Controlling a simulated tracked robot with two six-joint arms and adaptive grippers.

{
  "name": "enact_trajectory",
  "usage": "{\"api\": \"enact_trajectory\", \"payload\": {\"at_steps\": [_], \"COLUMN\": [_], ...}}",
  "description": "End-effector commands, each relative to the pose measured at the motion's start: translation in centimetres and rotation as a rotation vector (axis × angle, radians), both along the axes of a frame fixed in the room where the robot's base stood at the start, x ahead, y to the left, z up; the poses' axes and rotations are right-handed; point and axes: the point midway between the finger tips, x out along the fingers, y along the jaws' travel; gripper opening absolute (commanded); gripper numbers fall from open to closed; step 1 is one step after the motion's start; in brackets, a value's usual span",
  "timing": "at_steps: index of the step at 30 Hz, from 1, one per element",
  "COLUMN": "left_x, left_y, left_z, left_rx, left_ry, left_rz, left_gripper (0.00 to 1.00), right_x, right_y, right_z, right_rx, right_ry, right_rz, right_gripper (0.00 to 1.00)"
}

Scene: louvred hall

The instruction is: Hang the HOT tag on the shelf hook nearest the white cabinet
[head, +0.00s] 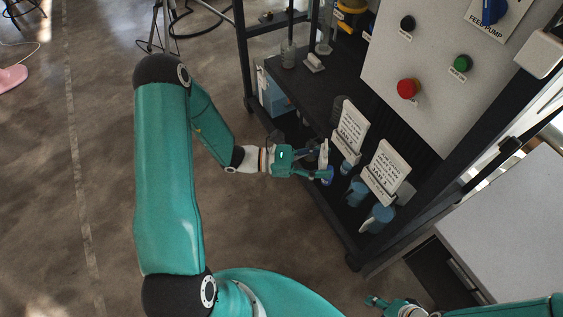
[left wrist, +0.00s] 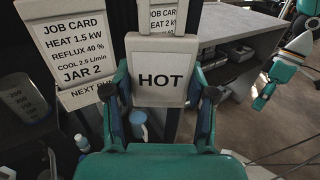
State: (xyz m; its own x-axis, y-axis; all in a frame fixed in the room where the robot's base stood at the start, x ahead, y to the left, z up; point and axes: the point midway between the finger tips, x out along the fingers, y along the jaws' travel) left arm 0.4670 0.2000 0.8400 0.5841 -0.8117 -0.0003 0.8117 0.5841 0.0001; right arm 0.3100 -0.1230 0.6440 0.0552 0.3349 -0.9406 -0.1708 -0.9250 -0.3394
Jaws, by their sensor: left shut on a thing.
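My left gripper (head: 322,162) is shut on the HOT tag (left wrist: 160,88), a pale plate with black letters, held upright between both fingers in the left wrist view. In the head view only a pale sliver of the tag (head: 323,153) shows, at the front of the dark shelf rack. The white cabinet (head: 515,215) stands at the right; its top also shows in the left wrist view (left wrist: 235,35). I cannot make out the shelf hooks. My right gripper (head: 376,302) is low at the bottom edge, near the cabinet; its finger state is unclear. It also shows in the left wrist view (left wrist: 264,92).
Two job cards, one left (head: 351,127) and one right (head: 387,170), stand at the rack's front. In the left wrist view, the tag partly covers the further card (left wrist: 190,20). Blue-topped jars (head: 377,218) sit below. A control panel (head: 430,60) rises behind.

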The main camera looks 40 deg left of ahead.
Motion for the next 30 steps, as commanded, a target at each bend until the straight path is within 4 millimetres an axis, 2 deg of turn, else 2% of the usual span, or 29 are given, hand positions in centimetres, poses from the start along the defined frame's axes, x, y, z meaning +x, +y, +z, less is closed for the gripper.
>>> {"api": "enact_trajectory", "payload": {"at_steps": [5, 8, 18, 30], "left_x": [0.6, 1.2, 4.1, 6.6], "left_y": [0.7, 1.8, 7.4, 14.8], "left_z": [-2.3, -4.5, -14.2, -24.1], "left_rx": [0.005, 0.009, 0.021, 0.014], "left_ry": [0.002, 0.004, 0.014, 0.010], "left_rz": [0.024, 0.057, 0.229, 0.439], "left_gripper": [0.00, 0.00, 0.00, 0.00], "right_x": [0.0, 0.0, 0.0, 0.0], "right_y": [0.0, 0.0, 0.0, 0.0], "right_z": [-2.4, -5.0, -16.5, -29.5], "right_rx": [0.000, 0.000, 0.000, 0.000], "right_ry": [0.000, 0.000, 0.000, 0.000], "right_rz": [0.000, 0.000, 0.000, 0.000], "right_gripper": [0.62, 0.62, 0.62, 0.62]}}
